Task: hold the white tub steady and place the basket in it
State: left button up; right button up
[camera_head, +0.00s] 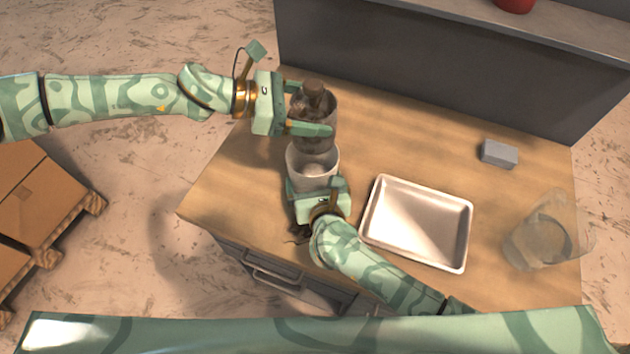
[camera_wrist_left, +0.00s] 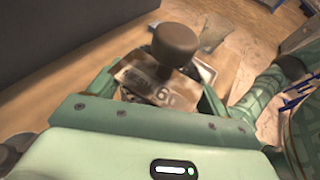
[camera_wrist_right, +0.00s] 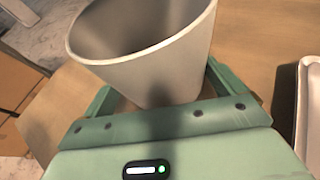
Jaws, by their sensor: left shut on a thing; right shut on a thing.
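The basket (camera_head: 321,137) is a dark grey, see-through-looking cylinder with a brown knob on top. My left gripper (camera_head: 311,108) is shut on it, one finger on each side. In the left wrist view the basket's knob (camera_wrist_left: 175,45) stands over a worn plate with markings. The white tub (camera_head: 313,167) stands upright at the table's front left, its mouth open. My right gripper (camera_head: 318,184) is shut on the tub from the front. The basket's lower end shows just behind and over the tub's far rim; its height is unclear. The tub (camera_wrist_right: 150,70) fills the right wrist view's upper part.
A shallow metal tray (camera_head: 415,224) lies right of the tub, near my right forearm. A clear jug (camera_head: 540,240) stands at the far right. A grey block (camera_head: 499,153) lies at the back right. A grey wall panel (camera_head: 420,75) borders the table's back.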

pick_arm(q)
jog(key=shift+f, duration=3.4)
jog(key=o, duration=1.2)
jog(key=v, duration=1.2)
pick_arm(e)
jog(key=o, duration=0.7)
jog(key=shift+c, duration=0.2)
pick_arm(q)
jog(key=shift+f, duration=0.1)
